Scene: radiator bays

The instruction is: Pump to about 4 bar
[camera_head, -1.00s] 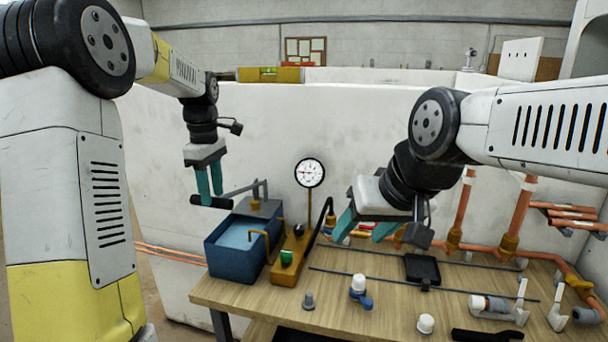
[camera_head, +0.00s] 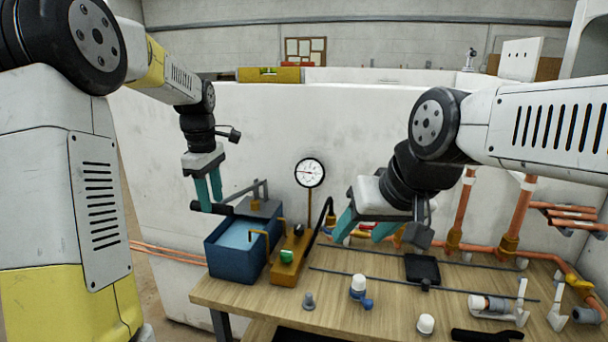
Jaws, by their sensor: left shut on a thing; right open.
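The test pump has a blue water tank (camera_head: 232,262), with a lever (camera_head: 243,194) above it ending in a black handle (camera_head: 228,210). My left gripper (camera_head: 208,205) is shut on this handle, pointing down, at the tank's left side. A round white pressure gauge (camera_head: 310,172) stands upright behind the pump on a brass stem. Its needle points roughly left; its figures are too small to read. A green knob (camera_head: 286,257) and a black knob (camera_head: 298,230) sit on the brass block (camera_head: 287,273). My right gripper (camera_head: 365,228) is open and empty above the bench, right of the gauge.
The wooden bench (camera_head: 245,296) carries a white-and-blue fitting (camera_head: 359,288), a grey plug (camera_head: 308,301), a white cap (camera_head: 426,323) and a black square tray (camera_head: 422,268). Copper pipes (camera_head: 515,222) rise at the right. A pale wall (camera_head: 260,130) stands behind.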

